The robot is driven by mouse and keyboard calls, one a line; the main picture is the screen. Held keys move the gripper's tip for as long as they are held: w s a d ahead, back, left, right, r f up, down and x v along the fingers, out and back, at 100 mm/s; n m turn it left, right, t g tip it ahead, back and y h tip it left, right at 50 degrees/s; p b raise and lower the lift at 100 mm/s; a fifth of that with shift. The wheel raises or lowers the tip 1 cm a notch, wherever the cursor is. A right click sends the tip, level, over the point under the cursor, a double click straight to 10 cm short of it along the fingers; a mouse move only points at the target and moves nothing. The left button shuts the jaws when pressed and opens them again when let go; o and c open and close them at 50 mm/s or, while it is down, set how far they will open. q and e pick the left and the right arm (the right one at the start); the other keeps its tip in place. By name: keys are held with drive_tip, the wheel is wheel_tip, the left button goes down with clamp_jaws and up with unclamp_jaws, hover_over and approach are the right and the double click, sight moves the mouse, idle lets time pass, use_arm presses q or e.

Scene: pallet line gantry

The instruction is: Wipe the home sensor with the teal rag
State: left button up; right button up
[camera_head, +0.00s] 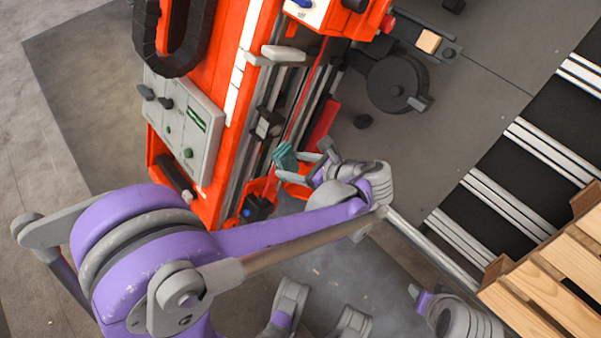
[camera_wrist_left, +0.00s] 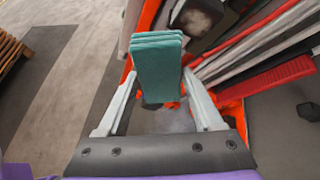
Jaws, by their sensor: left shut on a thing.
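The teal rag (camera_head: 285,157) is a folded pad held between the fingertips of my left gripper (camera_head: 291,166), beside the rails of the orange gantry. In the left wrist view, the rag (camera_wrist_left: 158,70) shows as a layered block clamped between the two grey fingers of the left gripper (camera_wrist_left: 158,84). A dark block with a pale patch (camera_head: 264,128) sits on the rails just up and left of the rag. It also shows beyond the rag in the left wrist view (camera_wrist_left: 198,17). I cannot tell for sure whether this block is the home sensor.
The orange gantry (camera_head: 219,202) carries a grey control panel (camera_head: 187,128) and a black cable chain (camera_head: 188,50). A black wheel-like part (camera_head: 392,83) is to the right. A wooden pallet (camera_head: 545,290) is at lower right. Open floor (camera_head: 455,105) lies right of the rails.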

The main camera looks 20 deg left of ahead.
sight(281, 150)
use_arm(q)
drive_tip(key=t, duration=0.1)
drive_tip(key=m+y+b, duration=0.1)
drive_tip(key=m+t+b, duration=0.1)
drive_tip(key=shift+w+d+f+t+y, duration=0.15)
drive_tip(key=shift+d+f+t+y, duration=0.15)
drive_tip(key=shift+d, duration=0.05)
drive_tip(key=shift+r+t+b, duration=0.3)
drive_tip(key=shift+r+b, duration=0.15)
drive_tip(key=shift+b, duration=0.1)
drive_tip(key=shift+w+a+r, duration=0.1)
drive_tip(key=shift+w+a, duration=0.15)
drive_tip(key=shift+a, duration=0.25)
drive_tip(key=shift+w+a, duration=0.3)
drive_tip(key=shift+a, duration=0.4)
drive_tip(key=shift+w+a, duration=0.3)
drive_tip(key=shift+a, duration=0.45)
drive_tip(key=shift+w+a, duration=0.3)
drive_tip(key=shift+a, duration=0.4)
use_arm(e)
drive_tip(key=shift+s+f+x, duration=0.1)
drive_tip(key=shift+s+x, duration=0.1)
drive_tip(key=shift+x, duration=0.7)
drive_tip(key=shift+s+f+x, duration=0.1)
drive_tip(key=shift+s+x, duration=0.1)
drive_tip(key=shift+x, duration=0.75)
drive_tip(key=shift+s+f+x, duration=0.1)
drive_tip(key=shift+s+x, duration=0.1)
drive_tip(key=shift+x, duration=0.7)
